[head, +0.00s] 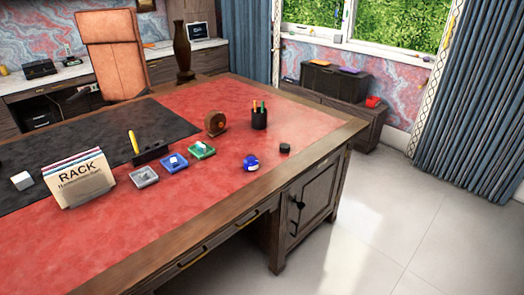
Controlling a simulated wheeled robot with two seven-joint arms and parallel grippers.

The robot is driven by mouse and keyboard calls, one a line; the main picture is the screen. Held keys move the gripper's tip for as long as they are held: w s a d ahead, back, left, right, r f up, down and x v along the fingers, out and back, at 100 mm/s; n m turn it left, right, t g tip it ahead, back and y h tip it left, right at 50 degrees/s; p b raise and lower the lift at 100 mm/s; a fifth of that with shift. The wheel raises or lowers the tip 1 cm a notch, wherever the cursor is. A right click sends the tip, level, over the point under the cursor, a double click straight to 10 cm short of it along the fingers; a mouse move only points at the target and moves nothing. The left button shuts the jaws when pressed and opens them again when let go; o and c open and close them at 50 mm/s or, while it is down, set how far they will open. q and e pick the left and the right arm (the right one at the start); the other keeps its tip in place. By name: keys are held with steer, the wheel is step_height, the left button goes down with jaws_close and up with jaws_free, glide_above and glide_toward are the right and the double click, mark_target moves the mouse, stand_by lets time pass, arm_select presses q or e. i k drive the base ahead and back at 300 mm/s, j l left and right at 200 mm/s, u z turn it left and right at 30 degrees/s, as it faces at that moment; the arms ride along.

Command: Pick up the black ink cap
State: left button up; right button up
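A small dark round piece (285,148), which looks like the black ink cap, lies on the red leather desk top (215,195) near its right end. A small blue round object with a pale patch (250,162), possibly the ink bottle, stands to its left and slightly nearer, apart from it. Neither of my grippers shows in the head view, so I cannot see their state.
A black pen cup (259,118) and a brown round tape-like object (215,123) stand behind. Green, blue and grey trays (145,177), a pen stand (150,153) and a RACK file holder (82,182) are left. The leather around the dark piece is clear.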

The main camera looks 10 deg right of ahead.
mark_target(284, 147)
steer(key=i+l+u, duration=0.1)
steer(key=u, duration=0.4)
steer(key=l+u, duration=0.25)
steer(key=u, duration=0.2)
steer(key=i+l+u, duration=0.1)
steer(key=l+u, duration=0.15)
steer(key=u, duration=0.25)
